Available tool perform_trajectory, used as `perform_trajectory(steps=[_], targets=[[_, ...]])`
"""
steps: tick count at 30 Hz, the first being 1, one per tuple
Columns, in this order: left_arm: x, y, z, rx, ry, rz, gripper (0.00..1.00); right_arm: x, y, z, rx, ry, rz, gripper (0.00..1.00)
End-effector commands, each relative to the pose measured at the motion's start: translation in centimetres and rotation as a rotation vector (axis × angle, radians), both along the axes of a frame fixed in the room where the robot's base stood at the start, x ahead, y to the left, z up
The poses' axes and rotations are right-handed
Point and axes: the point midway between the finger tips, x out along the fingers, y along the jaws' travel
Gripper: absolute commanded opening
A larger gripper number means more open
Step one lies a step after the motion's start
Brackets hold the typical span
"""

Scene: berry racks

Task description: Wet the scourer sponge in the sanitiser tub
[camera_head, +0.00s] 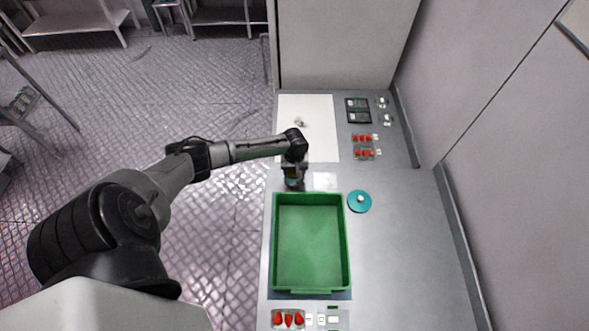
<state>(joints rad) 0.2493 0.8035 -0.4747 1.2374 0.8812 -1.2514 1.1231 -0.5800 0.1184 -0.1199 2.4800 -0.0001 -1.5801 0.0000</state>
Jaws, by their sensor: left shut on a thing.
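My left gripper (293,182) points down just beyond the far left corner of the green crate. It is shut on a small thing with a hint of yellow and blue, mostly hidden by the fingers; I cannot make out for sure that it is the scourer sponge. A round teal piece (353,206) with a white spot or knob on top sits on the counter, right of the crate's far corner. I cannot tell whether it is the sanitiser tub or a lid. My right gripper is not in view.
The green crate (349,250) stands empty on the grey counter (410,240). A white board (320,115) lies behind. Strawberry packs (364,153) and a dark tray (352,110) are at the back right; more strawberries (288,319) are at the front. The counter's right side is clear beside the wall.

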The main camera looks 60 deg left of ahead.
Motion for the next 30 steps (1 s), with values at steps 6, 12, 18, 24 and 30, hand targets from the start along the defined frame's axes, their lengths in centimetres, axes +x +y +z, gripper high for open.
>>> perform_trajectory(steps=[6, 12, 18, 24, 30], targets=[[0.00, 0.01, 0.01, 0.000, 0.000, 0.000, 0.37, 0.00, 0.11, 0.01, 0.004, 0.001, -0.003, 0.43], [0.00, 0.01, 0.00, 0.000, 0.000, 0.000, 0.37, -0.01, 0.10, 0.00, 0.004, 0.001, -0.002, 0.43], [-0.01, 0.01, -0.11, 0.000, 0.000, 0.000, 0.37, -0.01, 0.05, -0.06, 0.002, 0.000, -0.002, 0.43], [0.00, 0.00, -0.32, 0.000, 0.000, 0.001, 0.37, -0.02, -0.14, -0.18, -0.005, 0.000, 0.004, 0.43], [0.01, 0.00, -0.54, 0.000, -0.001, 0.001, 0.37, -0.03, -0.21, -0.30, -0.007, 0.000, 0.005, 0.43]])
